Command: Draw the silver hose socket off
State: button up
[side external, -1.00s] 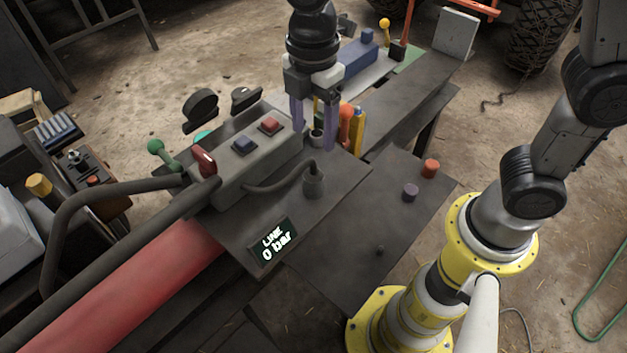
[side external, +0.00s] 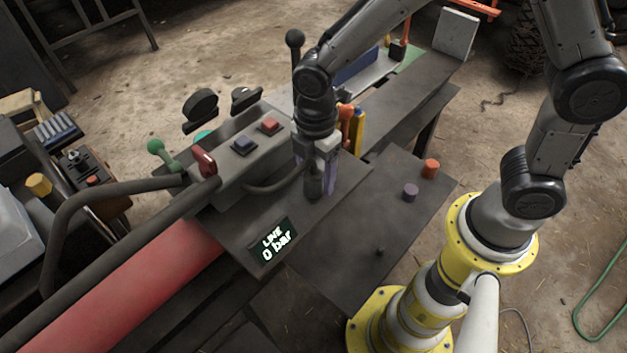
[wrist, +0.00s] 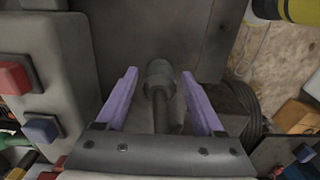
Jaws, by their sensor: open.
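The hose socket (wrist: 159,72) is a dull grey collar on the end of a dark hose (wrist: 161,112). In the wrist view it sits between the tips of my gripper's two purple fingers, with a gap on both sides. My gripper (wrist: 160,74) is open around it and holds nothing. In the side view my gripper (side external: 319,182) points down at the plate beside the control box, and the socket (side external: 314,185) shows as a dark upright cylinder at the fingers. My wrist hides part of the hose there.
The grey control box (side external: 236,160) with a red button (side external: 269,126) and a blue button (side external: 244,145) stands close left.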

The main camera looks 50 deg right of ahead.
jog(key=shift+f, duration=0.35)
jog(key=shift+c, duration=0.2)
grip_shut()
